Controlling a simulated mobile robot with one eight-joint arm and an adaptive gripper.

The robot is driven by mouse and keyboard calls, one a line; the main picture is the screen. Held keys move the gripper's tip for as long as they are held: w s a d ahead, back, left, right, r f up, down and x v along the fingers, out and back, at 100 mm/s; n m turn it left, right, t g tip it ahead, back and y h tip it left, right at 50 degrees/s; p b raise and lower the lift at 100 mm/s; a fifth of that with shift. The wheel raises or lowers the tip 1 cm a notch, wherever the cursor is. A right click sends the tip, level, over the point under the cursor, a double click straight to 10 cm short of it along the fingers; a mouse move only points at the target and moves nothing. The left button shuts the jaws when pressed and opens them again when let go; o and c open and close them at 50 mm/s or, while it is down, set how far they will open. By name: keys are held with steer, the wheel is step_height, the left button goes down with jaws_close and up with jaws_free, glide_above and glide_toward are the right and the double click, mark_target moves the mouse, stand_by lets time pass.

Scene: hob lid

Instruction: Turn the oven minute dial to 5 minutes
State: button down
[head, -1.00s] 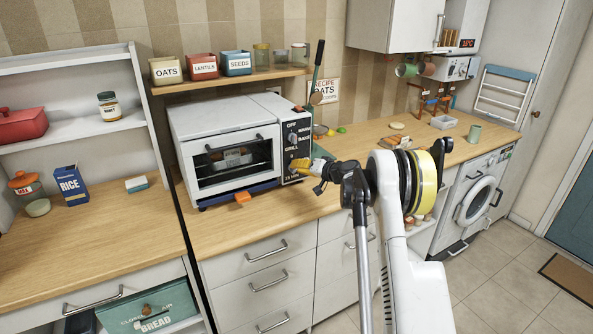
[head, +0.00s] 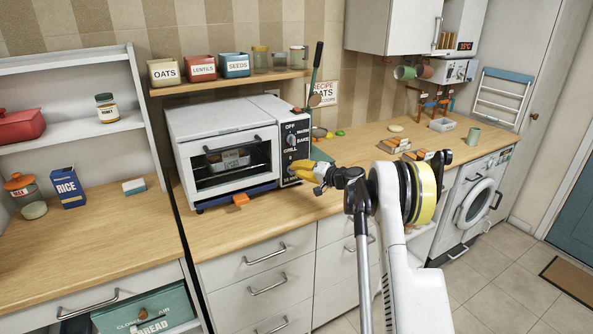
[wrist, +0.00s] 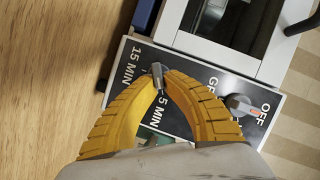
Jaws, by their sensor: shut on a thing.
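The toaster oven (head: 222,150) stands on the wooden counter with its door closed. Its dark control panel (head: 297,137) is on the right side. In the wrist view the grey minute dial (wrist: 157,80) sits between the 15 MIN label and the 5 MIN label; its exact setting is hard to read. My gripper (wrist: 160,84) has its yellow fingertips closed on this dial from both sides. In the head view my gripper (head: 296,166) reaches the lower panel and hides the dial. The upper function dial (wrist: 240,104) is untouched, near the OFF label.
A green upright handle (head: 313,90) stands beside the panel. A shelf (head: 225,83) with labelled tins hangs above. Bare counter (head: 355,155) lies to the right.

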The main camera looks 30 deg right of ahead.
steer(key=c, duration=1.5)
jaws_free()
steer(key=shift+a, duration=0.1)
steer(key=v, duration=1.2)
